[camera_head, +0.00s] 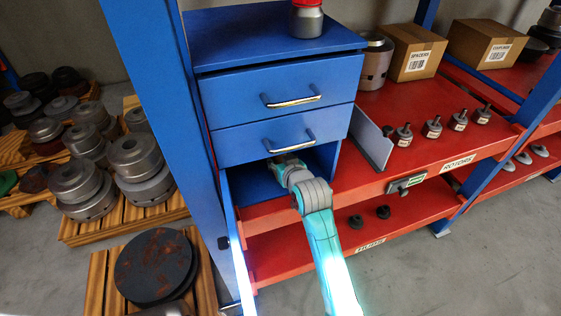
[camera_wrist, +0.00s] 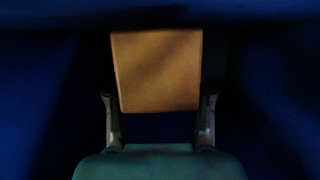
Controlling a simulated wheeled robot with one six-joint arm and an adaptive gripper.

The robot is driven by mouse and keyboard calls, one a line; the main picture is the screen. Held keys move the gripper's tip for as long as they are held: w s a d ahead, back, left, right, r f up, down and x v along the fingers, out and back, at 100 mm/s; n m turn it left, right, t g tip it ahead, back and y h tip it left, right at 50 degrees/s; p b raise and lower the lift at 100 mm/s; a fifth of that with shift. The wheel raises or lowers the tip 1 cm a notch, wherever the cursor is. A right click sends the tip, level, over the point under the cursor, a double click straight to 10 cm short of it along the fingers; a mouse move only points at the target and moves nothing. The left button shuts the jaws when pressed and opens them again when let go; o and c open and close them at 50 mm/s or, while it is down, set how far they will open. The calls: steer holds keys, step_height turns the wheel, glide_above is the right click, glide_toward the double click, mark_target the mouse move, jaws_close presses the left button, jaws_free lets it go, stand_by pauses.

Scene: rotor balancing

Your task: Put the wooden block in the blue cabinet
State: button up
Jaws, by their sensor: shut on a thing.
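The wooden block (camera_wrist: 157,70) shows in the wrist view as a flat orange-brown face between the two fingers of my gripper (camera_wrist: 159,108). My gripper is shut on it. Dark blue surfaces surround the block in that view. In the head view the blue cabinet (camera_head: 276,32) stands on the red shelf, with two closed drawers above an open lower compartment (camera_head: 255,185). My arm reaches into this compartment from the front, and my gripper is partly hidden there. The block is hidden in the head view. I cannot tell whether it touches the compartment floor.
An open blue door (camera_head: 238,265) sticks out at the compartment's left. A grey upright plate (camera_head: 370,139) stands right of the cabinet, near several small rotors (camera_head: 432,127). A bottle (camera_head: 306,20) stands on top. Heavy metal parts on pallets (camera_head: 75,232) fill the left floor.

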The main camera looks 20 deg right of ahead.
steer(key=shift+f, duration=0.5)
steer(key=shift+f, duration=0.1)
steer(key=o, duration=1.2)
steer(key=shift+s+r, duration=0.2)
steer(key=shift+s, duration=0.05)
steer(key=v, duration=1.1)
steer(key=shift+s+r, duration=0.15)
steer(key=shift+s, duration=0.1)
